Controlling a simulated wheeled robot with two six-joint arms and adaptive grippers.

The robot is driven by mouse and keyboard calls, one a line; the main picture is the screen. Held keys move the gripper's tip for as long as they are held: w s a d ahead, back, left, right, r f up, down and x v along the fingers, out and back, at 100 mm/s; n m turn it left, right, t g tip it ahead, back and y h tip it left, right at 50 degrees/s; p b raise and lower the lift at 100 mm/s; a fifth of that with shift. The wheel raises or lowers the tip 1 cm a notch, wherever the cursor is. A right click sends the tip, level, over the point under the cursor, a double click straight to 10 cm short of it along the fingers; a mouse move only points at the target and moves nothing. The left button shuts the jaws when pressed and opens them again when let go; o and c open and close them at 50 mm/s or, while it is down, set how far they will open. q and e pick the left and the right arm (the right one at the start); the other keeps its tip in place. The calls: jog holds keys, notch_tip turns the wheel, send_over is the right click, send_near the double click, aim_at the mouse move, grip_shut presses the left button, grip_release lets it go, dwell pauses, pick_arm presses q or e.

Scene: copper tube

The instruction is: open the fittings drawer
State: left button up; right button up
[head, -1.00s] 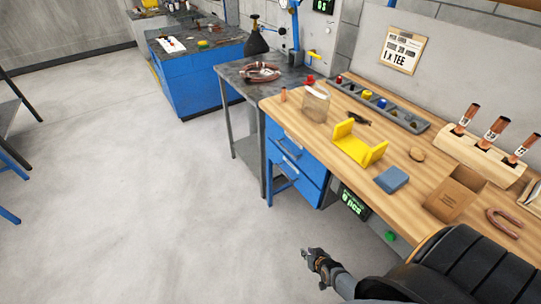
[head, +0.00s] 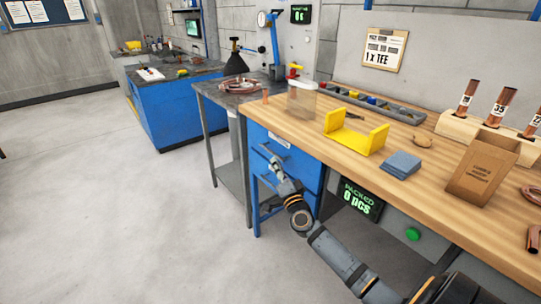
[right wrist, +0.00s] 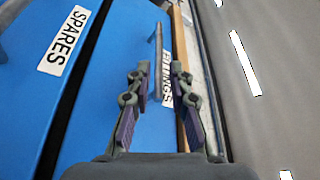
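The fittings drawer (head: 300,165) is the upper blue drawer under the left end of the wooden bench, and it looks shut. In the right wrist view its blue front (right wrist: 110,105) carries a label partly hidden by my fingers. Its bar handle (right wrist: 158,45) shows in line with the gap between the fingers. My right gripper (right wrist: 160,72) is open and empty, with its fingers pointing at the drawer front. In the head view my right gripper (head: 275,168) is just in front of the drawer unit, close to the handle. My left gripper is out of view.
The spares drawer (right wrist: 50,50) lies directly below the fittings drawer. A grey side table (head: 215,95) stands left. The floor in front is clear.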

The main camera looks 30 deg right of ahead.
aim_at(270, 152)
jog(key=b+x, duration=0.1)
jog(key=x, duration=0.5)
jog(key=shift+w+d+f, duration=0.1)
jog(key=shift+w, duration=0.3)
jog(key=shift+w+d+r+b, duration=0.1)
jog(key=shift+w+r+b, duration=0.15)
jog(key=shift+w, duration=0.25)
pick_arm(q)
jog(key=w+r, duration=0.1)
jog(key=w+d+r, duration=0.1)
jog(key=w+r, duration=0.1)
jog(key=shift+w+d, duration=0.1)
pick_arm(e)
jog(key=shift+c, duration=0.3)
grip_shut()
